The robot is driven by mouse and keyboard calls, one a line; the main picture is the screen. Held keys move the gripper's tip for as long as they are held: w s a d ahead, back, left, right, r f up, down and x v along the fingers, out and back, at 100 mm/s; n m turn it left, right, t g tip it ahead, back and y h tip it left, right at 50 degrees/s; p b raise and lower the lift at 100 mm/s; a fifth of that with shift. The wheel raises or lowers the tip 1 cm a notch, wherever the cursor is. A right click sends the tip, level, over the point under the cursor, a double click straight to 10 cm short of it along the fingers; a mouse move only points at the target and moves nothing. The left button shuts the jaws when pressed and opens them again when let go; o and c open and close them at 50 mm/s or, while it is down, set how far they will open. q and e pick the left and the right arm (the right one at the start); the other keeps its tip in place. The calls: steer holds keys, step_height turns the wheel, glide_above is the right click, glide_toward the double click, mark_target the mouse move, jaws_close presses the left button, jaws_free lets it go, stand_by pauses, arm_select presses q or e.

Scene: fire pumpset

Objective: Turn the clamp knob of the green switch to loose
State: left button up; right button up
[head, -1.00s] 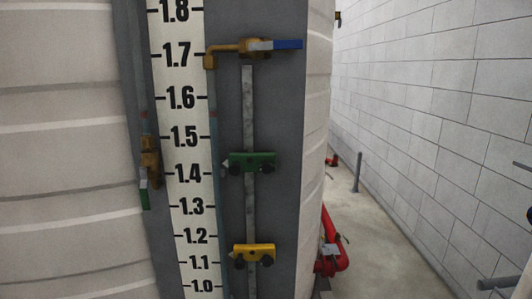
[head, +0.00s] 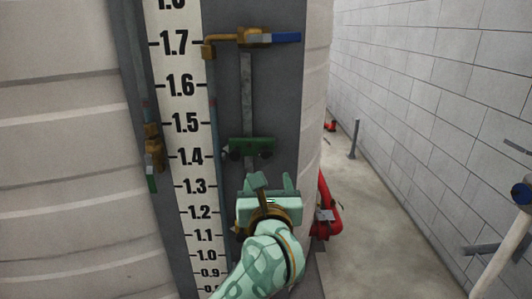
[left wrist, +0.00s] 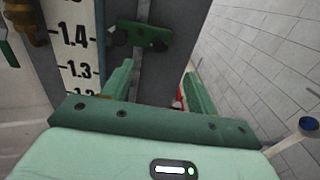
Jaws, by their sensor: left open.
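The green switch (head: 251,148) is clamped on the upright metal rail, at about the 1.4 mark of the scale. My right gripper is not in view.
The white scale (head: 182,130) stands left of the rail (head: 247,90). A brass valve with a blue handle (head: 286,38) is above the switch. A red pipe (head: 328,205) stands at the right beyond the tank.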

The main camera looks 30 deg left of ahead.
mark_target(265, 154)
arm_select(q)
steer(key=p+x, duration=0.2)
steer(key=x, duration=1)
steer(key=shift+a, duration=0.15)
steer(key=c, duration=1)
